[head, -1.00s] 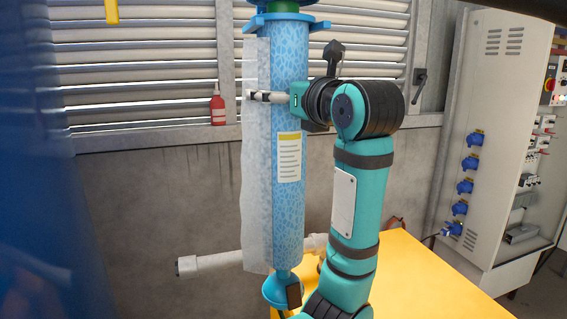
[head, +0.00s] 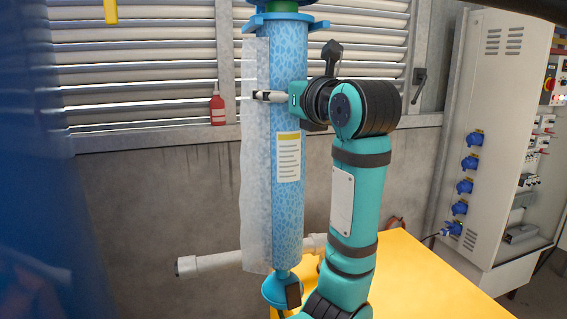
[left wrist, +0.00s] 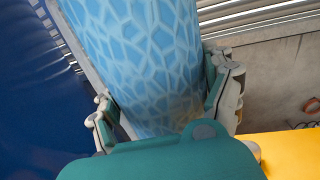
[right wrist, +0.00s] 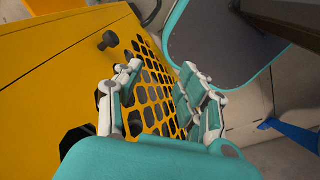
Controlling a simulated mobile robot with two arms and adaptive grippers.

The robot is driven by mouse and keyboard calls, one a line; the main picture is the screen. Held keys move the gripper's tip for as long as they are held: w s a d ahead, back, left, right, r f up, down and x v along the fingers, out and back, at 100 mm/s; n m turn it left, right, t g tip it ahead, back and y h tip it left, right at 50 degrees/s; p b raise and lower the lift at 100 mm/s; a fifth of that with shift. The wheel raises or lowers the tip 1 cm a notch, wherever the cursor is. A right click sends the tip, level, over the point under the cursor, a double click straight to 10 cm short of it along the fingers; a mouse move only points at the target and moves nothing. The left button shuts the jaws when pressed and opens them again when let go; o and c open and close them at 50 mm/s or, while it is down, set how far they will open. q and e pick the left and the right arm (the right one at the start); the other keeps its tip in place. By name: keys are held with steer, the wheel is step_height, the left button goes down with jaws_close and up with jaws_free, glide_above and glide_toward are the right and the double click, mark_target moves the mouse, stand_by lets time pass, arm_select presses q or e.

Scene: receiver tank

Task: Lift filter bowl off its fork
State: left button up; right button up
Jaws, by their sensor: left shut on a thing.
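The filter bowl (head: 289,208) is a tall blue patterned cylinder with a white label, standing nearly upright in the head view. At its top is a blue collar with side lugs (head: 286,19); I cannot tell whether it rests in a fork. My left gripper (head: 268,97) is shut on the upper part of the bowl. In the left wrist view the bowl (left wrist: 145,50) lies between the two fingers. My right gripper (right wrist: 160,95) is open and empty in the right wrist view, near a yellow cabinet with a perforated panel.
A whitish translucent strip (head: 255,170) runs along the bowl's left side. A white pipe (head: 215,262) passes behind its lower end. A yellow surface (head: 430,275) lies at right, with a grey electrical cabinet (head: 500,110) beyond. A red bottle (head: 217,108) stands on the wall ledge.

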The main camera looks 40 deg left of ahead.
arm_select(q)
steer(key=shift+s+r, duration=0.1)
steer(key=shift+r, duration=0.35)
steer(key=shift+d+f, duration=0.1)
steer(key=shift+d, duration=0.15)
steer(key=shift+s+d, duration=0.15)
steer(key=shift+b+v, duration=0.35)
steer(key=shift+v, duration=0.45)
steer(key=shift+s+d, duration=0.3)
steer(key=shift+d, duration=0.1)
steer(key=shift+s+d, duration=0.1)
steer(key=shift+d, duration=0.15)
steer(key=shift+s+b+v, duration=0.2)
steer(key=shift+b+v, duration=0.1)
steer(key=shift+v, duration=0.95)
steer(key=shift+s+b+v, duration=0.2)
steer(key=shift+b+v, duration=0.05)
steer(key=shift+v, duration=1)
